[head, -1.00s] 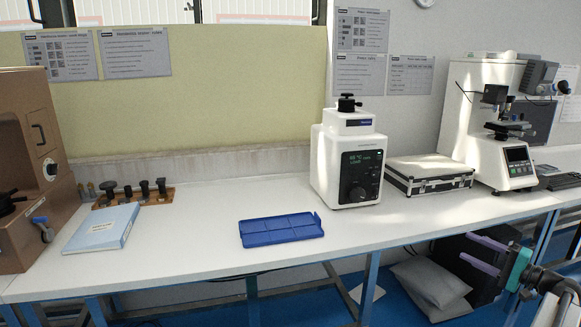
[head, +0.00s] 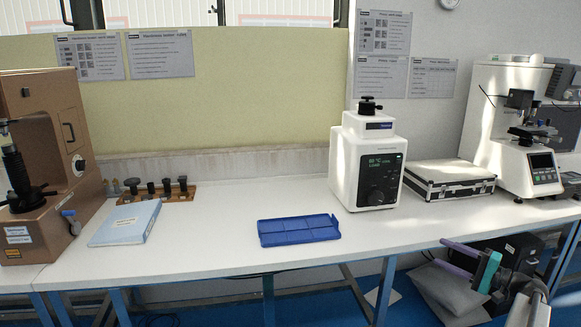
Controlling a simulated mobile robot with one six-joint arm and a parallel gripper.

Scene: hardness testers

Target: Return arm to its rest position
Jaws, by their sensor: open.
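My gripper (head: 461,257) shows at the lower right of the head view. Its two purple fingers stand apart with nothing between them, and a teal part joins them to my pale arm. It is in front of the bench's front edge and appears lower than the worktop, apart from everything on it. The rest of my arm runs out of the picture at the bottom right.
The white bench (head: 220,245) carries a blue tray (head: 298,230), a white machine (head: 368,160), a silver case (head: 450,180), a microscope-like tester (head: 520,130), a blue binder (head: 125,223) and a brown tester (head: 50,150). Dark equipment and pale bags (head: 447,290) lie under the bench.

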